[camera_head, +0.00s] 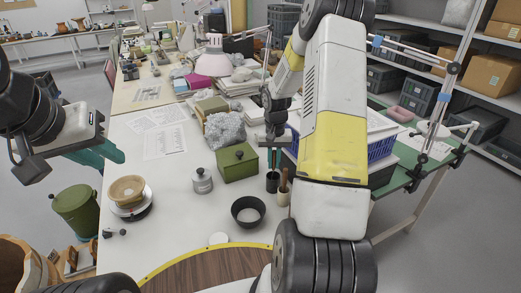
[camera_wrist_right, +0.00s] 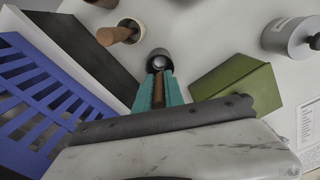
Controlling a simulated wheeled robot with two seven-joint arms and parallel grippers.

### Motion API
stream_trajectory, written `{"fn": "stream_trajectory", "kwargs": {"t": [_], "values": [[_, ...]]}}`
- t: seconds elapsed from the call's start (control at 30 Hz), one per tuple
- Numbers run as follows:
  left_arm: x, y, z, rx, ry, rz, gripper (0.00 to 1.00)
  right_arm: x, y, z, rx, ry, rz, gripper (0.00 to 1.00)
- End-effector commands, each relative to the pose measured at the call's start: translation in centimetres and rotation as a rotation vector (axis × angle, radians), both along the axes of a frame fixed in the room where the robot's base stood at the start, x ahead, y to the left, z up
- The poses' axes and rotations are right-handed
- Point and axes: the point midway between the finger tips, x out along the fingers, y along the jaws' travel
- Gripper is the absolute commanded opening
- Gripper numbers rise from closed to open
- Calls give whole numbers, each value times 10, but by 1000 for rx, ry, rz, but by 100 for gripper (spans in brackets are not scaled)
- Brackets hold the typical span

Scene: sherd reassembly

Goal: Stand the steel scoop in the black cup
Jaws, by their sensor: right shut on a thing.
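The black cup (camera_head: 272,183) stands upright on the white table; it also shows in the right wrist view (camera_wrist_right: 159,51). My right gripper (camera_head: 272,158) points down directly above it. Its teal fingers (camera_wrist_right: 158,92) are shut on the brown handle of the steel scoop (camera_wrist_right: 158,96). A grey shiny part shows within the cup's dark rim in the wrist view; how deep the scoop reaches is hidden. My left gripper (camera_head: 112,152) is off at the left, over the table's edge, away from the cup; its finger gap is not clear.
A cream cup (camera_head: 284,197) with a brown handle stands close beside the black cup. A green box (camera_head: 238,165), a grey lidded jar (camera_head: 202,181) and a black bowl (camera_head: 248,210) are nearby. A blue basket (camera_head: 381,147) stands to the right.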

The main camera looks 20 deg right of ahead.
Motion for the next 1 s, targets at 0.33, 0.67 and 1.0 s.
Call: {"fn": "stream_trajectory", "kwargs": {"t": [0.33,0.67,1.0], "values": [[0,0,0,0,0,0,27,0,0,0,0,0,0,39],[0,0,0,0,0,0,27,1,-1,14,-2,-3,-1,39],[0,0,0,0,0,0,27,1,0,68,-1,-3,1,39]]}}
